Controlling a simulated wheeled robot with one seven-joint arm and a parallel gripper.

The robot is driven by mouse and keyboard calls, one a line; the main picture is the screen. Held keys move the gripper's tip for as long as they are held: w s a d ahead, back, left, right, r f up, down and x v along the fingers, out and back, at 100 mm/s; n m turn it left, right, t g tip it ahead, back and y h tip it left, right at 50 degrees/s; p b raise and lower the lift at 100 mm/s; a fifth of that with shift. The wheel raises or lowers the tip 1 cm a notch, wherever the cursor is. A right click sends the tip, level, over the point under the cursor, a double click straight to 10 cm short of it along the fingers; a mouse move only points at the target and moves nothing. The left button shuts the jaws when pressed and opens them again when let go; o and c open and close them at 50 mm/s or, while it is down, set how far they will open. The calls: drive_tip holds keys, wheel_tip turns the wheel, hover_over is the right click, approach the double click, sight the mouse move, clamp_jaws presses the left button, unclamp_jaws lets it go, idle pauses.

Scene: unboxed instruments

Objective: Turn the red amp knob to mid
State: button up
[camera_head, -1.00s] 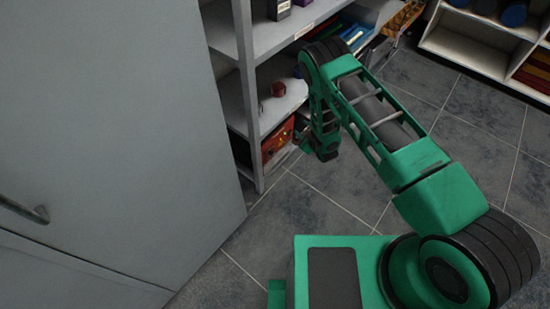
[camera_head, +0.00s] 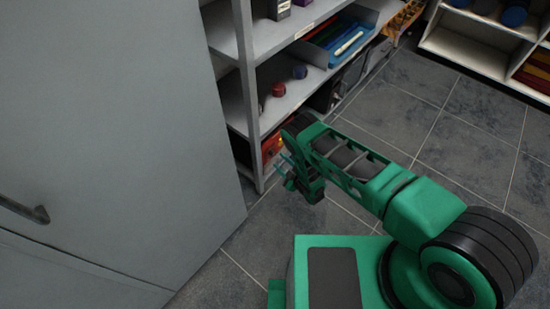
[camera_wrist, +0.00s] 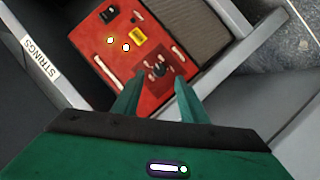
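The red amp (camera_head: 271,146) sits on the lowest shelf, partly hidden behind the shelf post and my gripper. In the wrist view its red face (camera_wrist: 95,52) fills the upper middle. A small dark knob (camera_wrist: 159,69) sits on a darker red patch with small marks around it; its pointer angle is too small to read. My gripper (camera_wrist: 160,97) is open, its two green fingers apart and empty. The fingertips point at the amp's face, one on each side of the knob's patch in the picture. I cannot tell whether they touch. In the head view my gripper (camera_head: 284,166) is just in front of the amp.
The grey shelf post (camera_head: 252,110) stands close left of the amp. A shelf edge with a "STRINGS" label (camera_wrist: 41,61) lies left in the wrist view. Floor at right is clear.

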sight(273, 154)
drive_tip(key=x, duration=0.5)
drive_tip(key=shift+w+a+f, duration=0.1)
drive_tip(key=shift+w+a, duration=0.1)
drive_tip(key=shift+w, duration=0.1)
clamp_jaws()
